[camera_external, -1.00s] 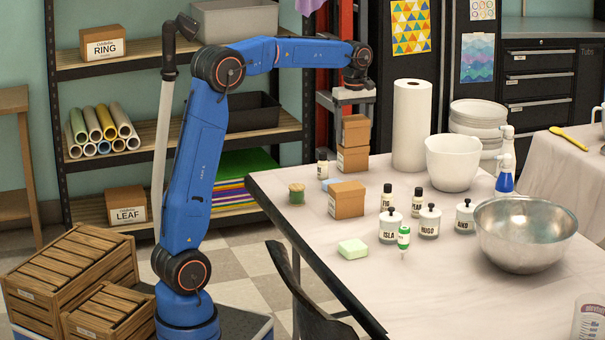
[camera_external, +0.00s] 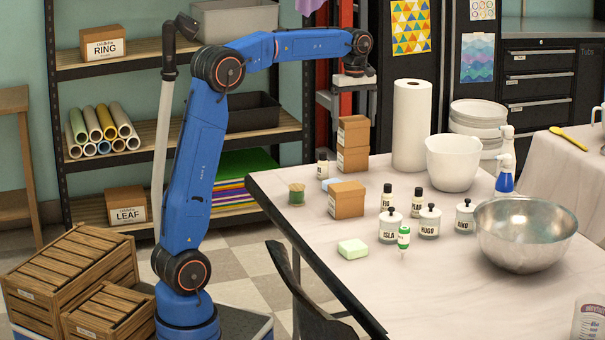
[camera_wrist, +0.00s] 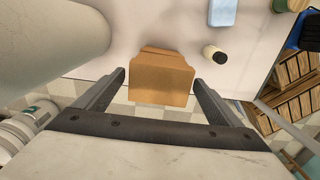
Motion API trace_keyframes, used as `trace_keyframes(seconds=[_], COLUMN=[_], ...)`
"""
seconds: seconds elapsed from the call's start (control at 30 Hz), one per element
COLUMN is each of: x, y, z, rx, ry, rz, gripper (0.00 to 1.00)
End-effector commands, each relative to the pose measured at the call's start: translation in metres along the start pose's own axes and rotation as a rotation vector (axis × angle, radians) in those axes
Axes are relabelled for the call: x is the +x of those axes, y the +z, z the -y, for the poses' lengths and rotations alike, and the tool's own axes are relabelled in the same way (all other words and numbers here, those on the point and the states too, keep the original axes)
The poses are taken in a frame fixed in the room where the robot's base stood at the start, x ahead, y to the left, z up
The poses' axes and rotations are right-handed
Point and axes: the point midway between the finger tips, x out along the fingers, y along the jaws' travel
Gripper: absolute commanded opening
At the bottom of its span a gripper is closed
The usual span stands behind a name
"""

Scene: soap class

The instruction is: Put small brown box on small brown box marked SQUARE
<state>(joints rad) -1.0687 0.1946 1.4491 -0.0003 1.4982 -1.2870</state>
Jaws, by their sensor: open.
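One small brown box (camera_external: 353,131) sits stacked on another small brown box (camera_external: 352,160) at the far left part of the table. A third small brown box (camera_external: 347,201) stands nearer, with a label on its left side too small to read. My gripper (camera_external: 352,92) is open and empty above the stack, a little higher than the top box. In the wrist view the top box (camera_wrist: 161,78) lies ahead between the fingers of my gripper (camera_wrist: 160,82), apart from both. The lower box is mostly hidden there.
A paper towel roll (camera_external: 411,126) stands close right of the stack. Small bottles (camera_external: 387,197), lidded jars (camera_external: 390,224), a soap bar (camera_external: 353,249), a white bowl (camera_external: 453,162) and a metal bowl (camera_external: 526,235) occupy the table. The front middle is clear.

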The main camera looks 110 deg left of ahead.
Motion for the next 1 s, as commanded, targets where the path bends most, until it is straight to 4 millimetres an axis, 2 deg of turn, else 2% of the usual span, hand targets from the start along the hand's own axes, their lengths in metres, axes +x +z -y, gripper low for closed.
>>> trace_keyframes(seconds=[0.2, 0.4, 0.6, 0.83, 0.93, 1.0], x=[-0.043, -0.069, -0.078, -0.079, -0.080, -0.081], y=[0.000, 0.000, 0.000, 0.002, 0.015, 0.037], z=[-0.001, -0.001, 0.000, 0.000, 0.005, 0.012], rx=[0.000, 0.000, 0.000, 0.004, 0.043, 0.107], ry=[0.002, 0.002, 0.001, 0.001, 0.008, 0.018], rz=[-0.001, -0.001, 0.000, 0.000, -0.002, -0.005], gripper=[0.89, 0.89, 0.89, 0.89, 0.89, 0.89])
